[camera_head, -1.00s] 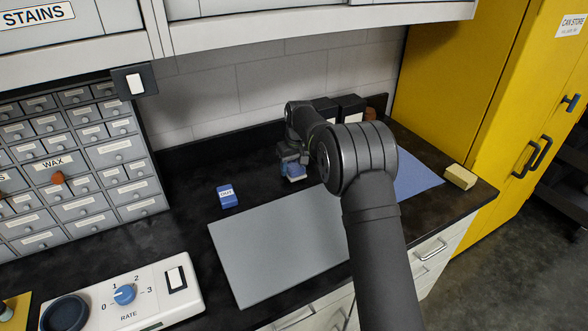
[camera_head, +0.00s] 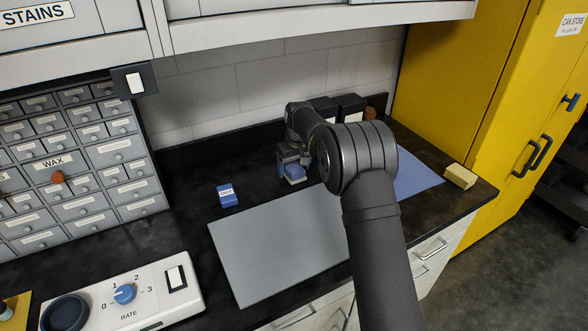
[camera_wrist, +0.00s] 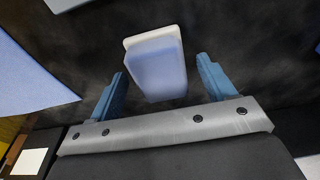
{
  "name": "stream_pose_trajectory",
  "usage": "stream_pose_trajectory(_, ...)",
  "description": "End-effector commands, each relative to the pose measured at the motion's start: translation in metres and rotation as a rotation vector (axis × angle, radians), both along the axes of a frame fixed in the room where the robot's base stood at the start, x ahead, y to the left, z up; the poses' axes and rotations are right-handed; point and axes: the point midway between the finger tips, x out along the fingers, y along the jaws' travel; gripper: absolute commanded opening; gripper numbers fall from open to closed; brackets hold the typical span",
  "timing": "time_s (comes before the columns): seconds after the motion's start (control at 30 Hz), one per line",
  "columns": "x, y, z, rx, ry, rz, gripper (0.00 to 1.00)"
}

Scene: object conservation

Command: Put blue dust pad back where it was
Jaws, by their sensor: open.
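A small pad with a blue body and a white layer (camera_head: 295,171) lies on the dark counter behind the grey mat, and it shows large in the wrist view (camera_wrist: 155,65). My gripper (camera_head: 289,160) is open at this pad; in the wrist view my gripper (camera_wrist: 165,80) has one finger to each side of it, with gaps between. A second small blue block with a white label (camera_head: 228,195) sits apart on the counter to the left; its label is too small to read surely.
A grey mat (camera_head: 260,245) lies at the counter's front. A blue cloth (camera_head: 414,174) and a yellowish block (camera_head: 460,176) are at right. Dark boxes (camera_head: 349,107) stand by the wall. A dial device (camera_head: 150,290) and drawer cabinet (camera_head: 70,165) are at left.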

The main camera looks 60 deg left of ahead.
Motion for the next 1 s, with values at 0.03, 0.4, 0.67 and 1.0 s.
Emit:
stream_pose_trajectory(0.03, 0.000, -0.001, 0.009, 0.003, -0.001, 0.000, 0.76)
stream_pose_trajectory(0.4, 0.001, -0.012, 0.085, 0.003, -0.001, 0.000, 0.76)
stream_pose_trajectory(0.67, 0.000, -0.016, 0.111, 0.000, 0.000, 0.000, 0.76)
stream_pose_trajectory(1.0, 0.000, -0.017, 0.112, 0.000, 0.000, 0.000, 0.76)
